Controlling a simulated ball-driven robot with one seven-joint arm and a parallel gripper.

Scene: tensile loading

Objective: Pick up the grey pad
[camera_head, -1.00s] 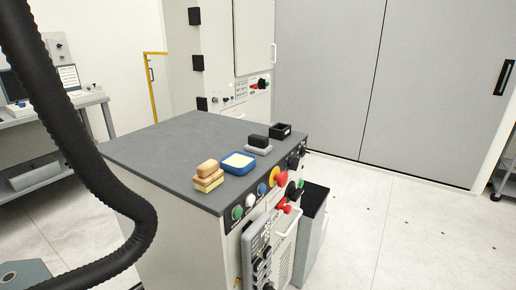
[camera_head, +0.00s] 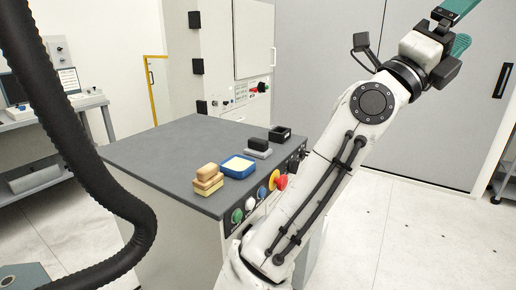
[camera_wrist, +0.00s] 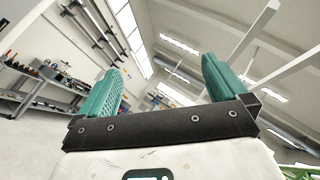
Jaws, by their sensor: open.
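The grey pad (camera_head: 257,153) lies on the dark top of the cabinet, near its right edge. A black block (camera_head: 258,144) rests on top of it. My gripper (camera_head: 462,25) is raised high at the upper right of the head view, well away from the pad and partly cut off by the frame edge. In the wrist view my gripper (camera_wrist: 160,92) has its two green fingers wide apart with nothing between them, facing the ceiling and shelves.
On the cabinet top (camera_head: 150,150) stand a blue tray with a cream pad (camera_head: 238,166), stacked tan and yellow blocks (camera_head: 208,180) and a black open box (camera_head: 280,134). Coloured knobs line the cabinet's front edge. The left part of the top is clear.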

